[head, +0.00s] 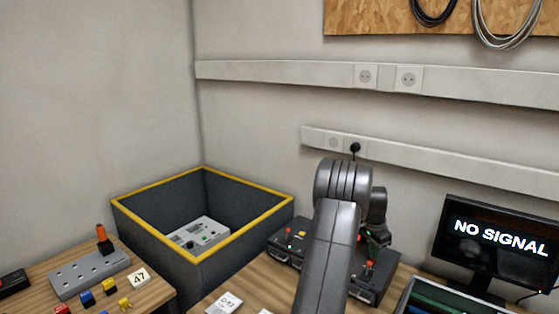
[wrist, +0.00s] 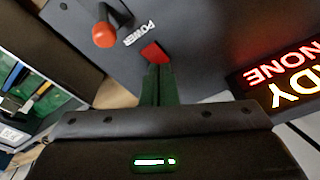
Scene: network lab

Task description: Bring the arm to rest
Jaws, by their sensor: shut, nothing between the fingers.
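My arm (head: 330,240) reaches forward over the bench in the head view and hides most of my gripper there. In the wrist view my gripper (wrist: 156,72) is shut, its dark green fingers together with nothing between them. Just beyond the fingertips is a red rectangular part (wrist: 154,52) on a dark panel. I cannot tell whether the fingers touch it. A lever with a red knob (wrist: 105,35) stands beside the word POWER on that panel. In the head view the dark console (head: 288,250) sits behind and on both sides of my arm.
A yellow-rimmed dark bin (head: 160,195) holding a grey device (head: 200,235) stands left of my arm. A NO SIGNAL monitor (head: 497,240) and a green-filled tray (head: 440,298) are at right. A grey socket block (head: 90,275) and coloured plugs lie at far left.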

